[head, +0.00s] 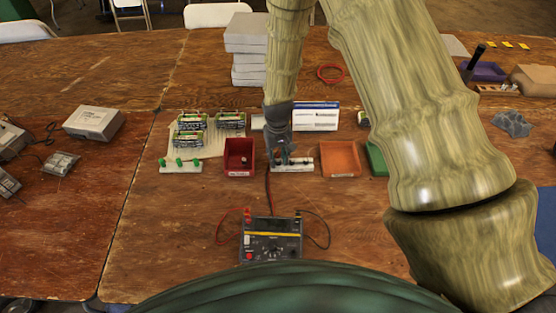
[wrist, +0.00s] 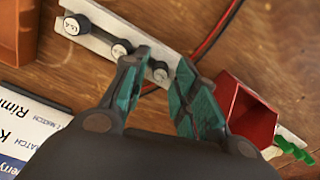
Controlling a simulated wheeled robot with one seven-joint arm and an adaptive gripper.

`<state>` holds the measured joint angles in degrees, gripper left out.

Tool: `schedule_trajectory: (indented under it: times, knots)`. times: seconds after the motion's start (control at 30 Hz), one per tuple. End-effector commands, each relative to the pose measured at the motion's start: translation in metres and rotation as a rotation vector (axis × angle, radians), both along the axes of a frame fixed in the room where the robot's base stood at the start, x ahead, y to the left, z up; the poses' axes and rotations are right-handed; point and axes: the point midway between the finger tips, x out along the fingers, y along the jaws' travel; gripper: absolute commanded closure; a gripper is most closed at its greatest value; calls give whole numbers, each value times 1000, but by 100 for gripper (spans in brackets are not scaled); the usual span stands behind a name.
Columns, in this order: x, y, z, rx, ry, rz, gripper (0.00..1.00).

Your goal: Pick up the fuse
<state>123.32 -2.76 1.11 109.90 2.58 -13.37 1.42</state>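A pale strip (head: 305,164) lies on the table between two trays. In the wrist view the strip (wrist: 98,40) carries a row of dark round fuses with white faces. The largest fuse (wrist: 75,25) is at the far end, a middle fuse (wrist: 121,48) is beside it, and a small one (wrist: 160,72) is nearest my fingers. My gripper (head: 280,160) points down over the strip. In the wrist view my gripper (wrist: 163,62) is open, with the small fuse showing between the fingertips. I cannot tell whether the fingers touch it.
A red tray (head: 238,170) stands left of the strip and an orange tray (head: 340,160) right of it. A multimeter (head: 270,241) with red and black leads is in front. A blue-white box (head: 315,117) and circuit boards (head: 188,139) are behind. The table's left front is clear.

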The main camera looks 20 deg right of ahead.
Motion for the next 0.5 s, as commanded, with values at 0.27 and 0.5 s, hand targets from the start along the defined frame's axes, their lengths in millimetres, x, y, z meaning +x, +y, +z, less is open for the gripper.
schedule_trajectory:
  times: [0.27,0.5]
  knots:
    - [0,0,-9,0,1,0,71]
    - [0,0,-8,0,0,0,87]
